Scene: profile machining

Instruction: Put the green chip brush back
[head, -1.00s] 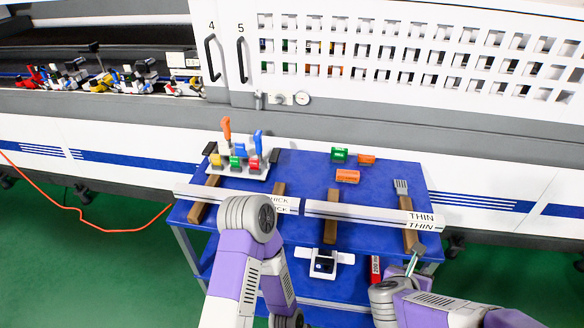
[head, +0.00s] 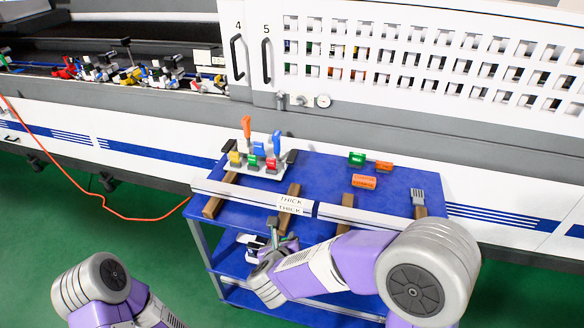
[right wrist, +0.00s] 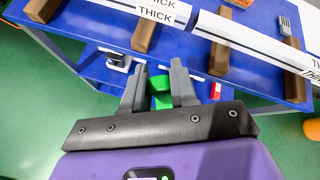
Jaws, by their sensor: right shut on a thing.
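My right gripper (head: 282,238) is in front of the blue cart, below the THICK end of the profile. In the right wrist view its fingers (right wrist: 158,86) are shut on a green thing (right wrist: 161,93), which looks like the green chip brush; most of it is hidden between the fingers. On the cart top at the left is a white holder (head: 262,171) with an orange upright handle (head: 246,127), a blue upright handle (head: 277,142) and several small coloured blocks. My left gripper is out of view; only its arm shows at lower left.
Long white profiles (head: 380,219) lie across wooden bars along the cart's (head: 325,180) front. A green block (head: 357,158) and two orange blocks (head: 364,182) lie behind them. A grey-tipped brush (head: 418,197) lies at the right. The machine stands behind the cart.

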